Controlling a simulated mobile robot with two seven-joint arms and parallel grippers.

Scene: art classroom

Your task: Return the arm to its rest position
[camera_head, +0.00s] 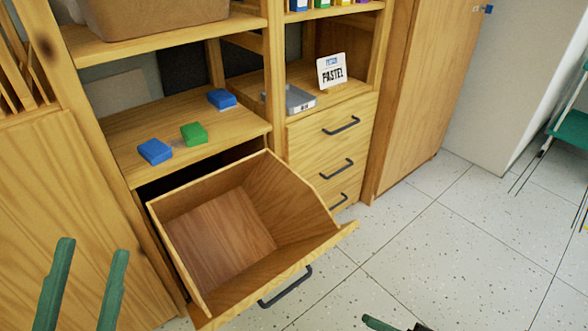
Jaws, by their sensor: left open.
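My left gripper (93,246) shows at the lower left as two green fingers set apart. It is open and nothing is between the fingers. It is in front of the wooden cabinet, left of the open drawer. A small part of my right gripper (378,323) shows at the bottom edge, with a green tip and dark parts. The rest of it is out of the picture, so whether it is open or shut cannot be told.
An open, empty drawer (222,238) juts out, its black handle (286,287) in front. Two blue boxes and a green box (194,134) lie on the shelf above. The speckled floor (450,250) is clear.

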